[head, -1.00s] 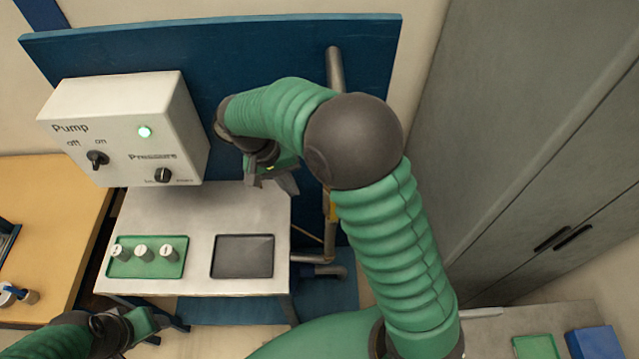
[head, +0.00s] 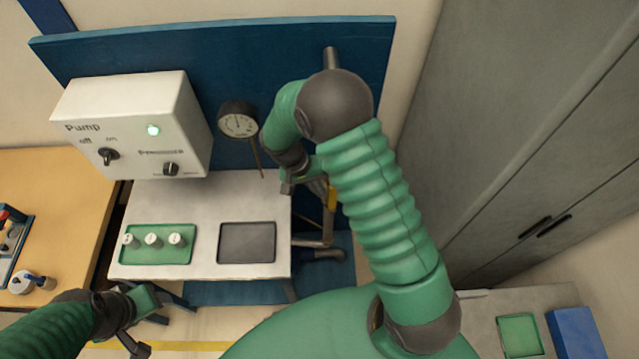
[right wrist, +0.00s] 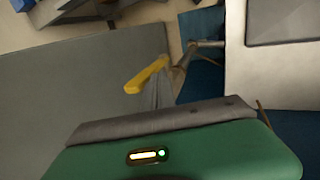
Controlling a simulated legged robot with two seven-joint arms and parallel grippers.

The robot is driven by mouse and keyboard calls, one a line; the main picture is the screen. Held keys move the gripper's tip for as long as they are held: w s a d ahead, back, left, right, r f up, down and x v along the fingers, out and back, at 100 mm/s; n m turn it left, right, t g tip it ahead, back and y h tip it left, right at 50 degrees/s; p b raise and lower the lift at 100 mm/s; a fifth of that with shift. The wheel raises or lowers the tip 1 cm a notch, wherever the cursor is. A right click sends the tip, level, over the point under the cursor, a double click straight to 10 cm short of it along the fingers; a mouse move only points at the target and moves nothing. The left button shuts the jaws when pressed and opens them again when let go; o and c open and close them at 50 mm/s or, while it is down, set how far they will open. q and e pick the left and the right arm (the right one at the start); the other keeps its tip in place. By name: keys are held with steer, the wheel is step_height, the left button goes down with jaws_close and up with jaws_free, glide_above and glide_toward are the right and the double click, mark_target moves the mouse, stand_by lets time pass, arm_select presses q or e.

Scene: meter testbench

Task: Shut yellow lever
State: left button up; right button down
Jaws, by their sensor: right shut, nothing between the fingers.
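The yellow lever (head: 332,199) is on the pipework right of the bench, partly hidden behind my right arm. In the right wrist view the yellow lever (right wrist: 147,77) shows just beyond the gripper, slanting up to the right beside a pipe. My right gripper (head: 291,187) is shut and empty, a little left of the lever in the head view. I cannot tell whether it touches the lever. My left gripper (head: 152,318) is open and empty at the lower left, in front of the bench and far from the lever.
The white pump box (head: 135,125) has a lit green lamp. A round gauge (head: 238,122) stands beside it. The bench (head: 205,205) carries a green tray (head: 160,256) with knobs and a dark tray (head: 247,243). A grey cabinet (head: 500,130) stands right.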

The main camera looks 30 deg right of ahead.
steer(key=shift+s+d, duration=0.1)
steer(key=shift+s, duration=0.05)
steer(key=shift+s+d+r, duration=0.2)
steer(key=shift+s+d, duration=0.15)
steer(key=shift+d, duration=0.25)
